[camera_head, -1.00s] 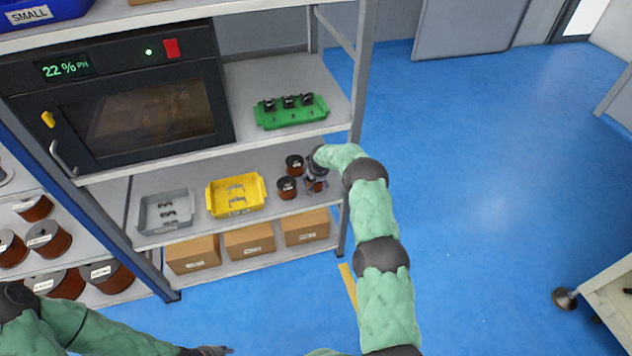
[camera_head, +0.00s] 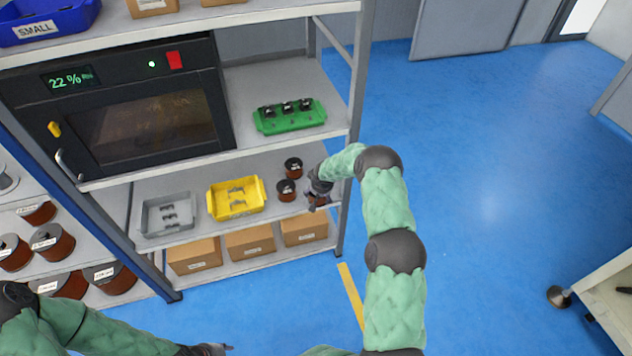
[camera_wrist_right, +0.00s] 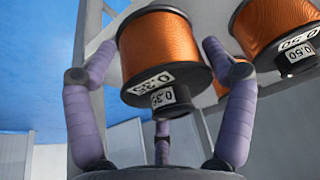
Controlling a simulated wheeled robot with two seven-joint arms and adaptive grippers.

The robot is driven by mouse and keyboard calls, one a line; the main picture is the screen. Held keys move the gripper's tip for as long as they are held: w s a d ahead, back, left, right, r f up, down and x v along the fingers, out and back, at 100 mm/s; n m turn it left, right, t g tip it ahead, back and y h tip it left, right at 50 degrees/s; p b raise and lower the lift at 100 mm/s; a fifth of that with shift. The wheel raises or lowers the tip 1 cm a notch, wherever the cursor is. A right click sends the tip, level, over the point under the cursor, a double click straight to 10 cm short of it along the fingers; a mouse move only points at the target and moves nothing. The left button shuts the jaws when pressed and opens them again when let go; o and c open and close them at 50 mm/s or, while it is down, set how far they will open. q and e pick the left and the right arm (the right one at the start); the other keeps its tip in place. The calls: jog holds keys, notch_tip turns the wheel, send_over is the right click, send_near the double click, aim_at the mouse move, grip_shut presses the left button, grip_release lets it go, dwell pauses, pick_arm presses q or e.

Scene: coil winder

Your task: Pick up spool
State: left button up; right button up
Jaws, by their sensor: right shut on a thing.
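My right gripper (camera_head: 318,191) is at the front right of the middle shelf, shut on a spool (camera_head: 318,203). In the right wrist view this spool (camera_wrist_right: 165,50) has copper-orange wire, dark flanges and labels reading 0.35. The fingers of the right gripper (camera_wrist_right: 158,62) stand on both sides of it. Two other spools, one farther back (camera_head: 293,167) and one nearer (camera_head: 286,190), stand to its left on the shelf. A spool labelled 0.50 (camera_wrist_right: 275,28) shows in the wrist view. My left gripper (camera_head: 205,350) is low at the bottom edge, too small to judge.
A yellow tray (camera_head: 258,207) and a grey tray (camera_head: 145,229) sit left of the spools. The right shelf post (camera_head: 346,215) is close to my right gripper. Cardboard boxes (camera_head: 250,242) are below, a green tray (camera_head: 262,125) above. The blue floor at right is open.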

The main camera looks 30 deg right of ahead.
jog(key=s+a+b, duration=0.1)
jog(key=s+a, duration=0.2)
jog(key=s, duration=0.7)
jog(key=shift+b, duration=0.3)
jog(key=shift+r, duration=0.15)
jog(key=shift+r+p, duration=0.45)
jog(key=shift+r, duration=0.3)
jog(key=shift+a, duration=0.1)
